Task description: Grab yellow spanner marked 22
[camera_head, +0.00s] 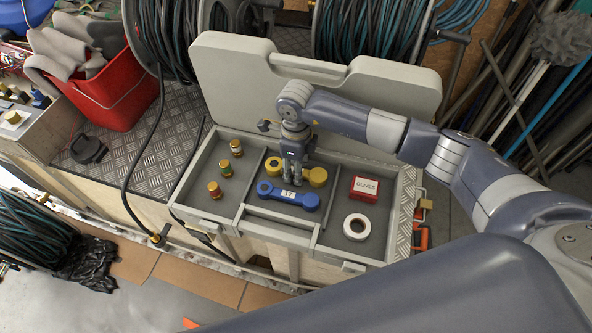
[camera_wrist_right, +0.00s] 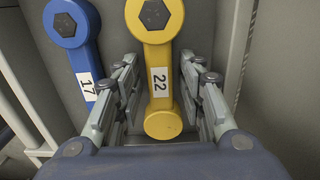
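The yellow spanner (camera_head: 317,177) lies in the middle compartment of the open grey toolbox (camera_head: 251,225), behind a blue spanner (camera_head: 268,190). In the right wrist view the yellow spanner (camera_wrist_right: 157,55) carries a white label marked 22, and the blue spanner (camera_wrist_right: 74,45) to its left is marked 17. My right gripper (camera_head: 294,180) points down over the yellow spanner's shaft and hides its middle in the head view. Its fingers (camera_wrist_right: 160,68) are open, one on each side of the shaft, with gaps showing. My left gripper is not in view.
The right compartment holds a red box (camera_head: 364,189) and a white tape roll (camera_head: 357,227). The raised lid (camera_head: 230,75) stands behind. A red bucket (camera_head: 115,90) and hose reels (camera_head: 375,30) are around it.

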